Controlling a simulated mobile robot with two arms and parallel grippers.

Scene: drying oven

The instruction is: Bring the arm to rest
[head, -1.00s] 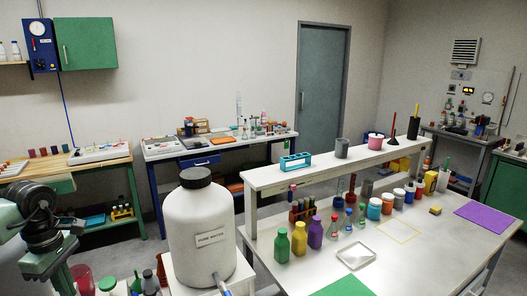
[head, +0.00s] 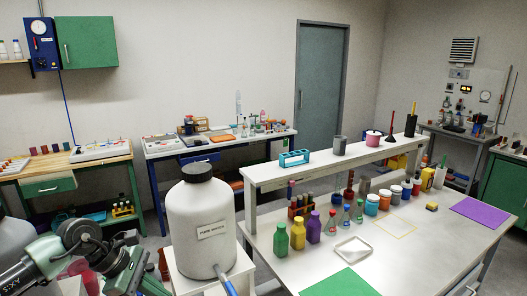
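My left arm comes in at the lower left of the head view, bent at a dark joint. Its end, with my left gripper (head: 128,270), hangs low, left of the white water jug (head: 205,225). It looks apart from the jug, and I see nothing held in it. The fingers are too dark and small to tell open from shut. My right gripper is not in view.
The jug stands on a white stand. Right of it, a bench (head: 420,237) carries bottles, flasks, a white tray (head: 354,247), a green mat (head: 340,283) and a purple mat (head: 480,211). A raised shelf (head: 265,177) runs along its back.

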